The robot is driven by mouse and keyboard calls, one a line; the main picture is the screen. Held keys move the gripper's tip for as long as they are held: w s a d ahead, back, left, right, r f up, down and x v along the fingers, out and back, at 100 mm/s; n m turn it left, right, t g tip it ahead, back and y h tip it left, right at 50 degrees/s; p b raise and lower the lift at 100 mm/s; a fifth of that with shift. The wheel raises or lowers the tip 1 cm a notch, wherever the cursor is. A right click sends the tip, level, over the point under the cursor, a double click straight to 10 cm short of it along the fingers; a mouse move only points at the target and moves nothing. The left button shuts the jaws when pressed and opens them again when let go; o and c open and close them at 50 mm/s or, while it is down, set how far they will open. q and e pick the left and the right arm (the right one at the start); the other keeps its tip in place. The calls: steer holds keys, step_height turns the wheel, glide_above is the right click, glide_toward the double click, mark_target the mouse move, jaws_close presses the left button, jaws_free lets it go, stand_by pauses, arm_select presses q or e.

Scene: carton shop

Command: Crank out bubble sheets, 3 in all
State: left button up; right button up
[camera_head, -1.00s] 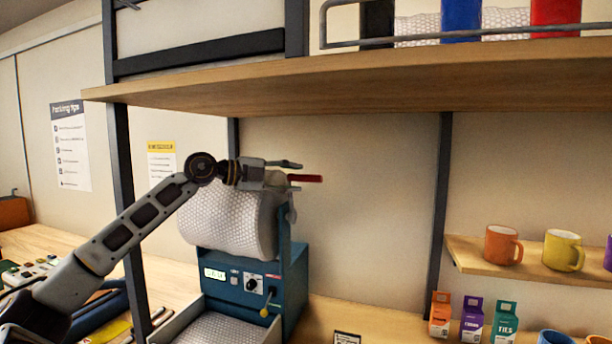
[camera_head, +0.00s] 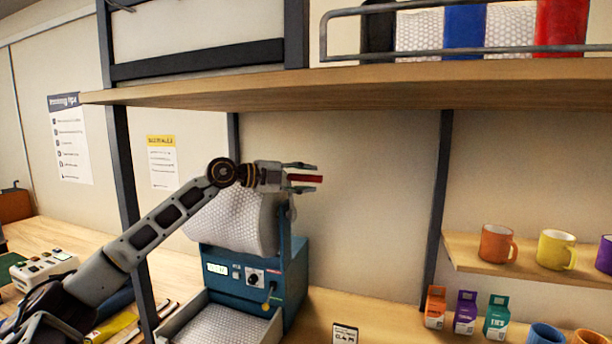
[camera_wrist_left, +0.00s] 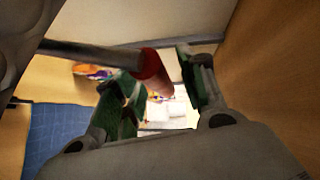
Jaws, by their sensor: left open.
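The blue machine (camera_head: 285,282) stands on the bench with a large white bubble-wrap roll (camera_head: 232,222) on top. A crank with a red handle (camera_head: 308,178) sticks out at its upper right; the red handle also shows in the left wrist view (camera_wrist_left: 152,68). My left gripper (camera_head: 303,177) is open, its fingers above and below the red handle in the head view. I cannot tell whether they touch it. Bubble sheet (camera_head: 218,328) lies in the grey tray (camera_head: 180,318) in front of the machine. My right gripper is not in view.
A wooden shelf (camera_head: 350,84) runs above the arm. Dark posts (camera_head: 437,210) stand left and right. Mugs (camera_head: 497,243) sit on a side shelf, small cartons (camera_head: 465,312) below it. The wall space right of the crank is clear.

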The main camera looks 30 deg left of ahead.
arm_select(q)
steer(key=shift+w+d, duration=0.15)
steer(key=shift+w, duration=0.05)
steer(key=shift+c, duration=0.5)
jaws_close()
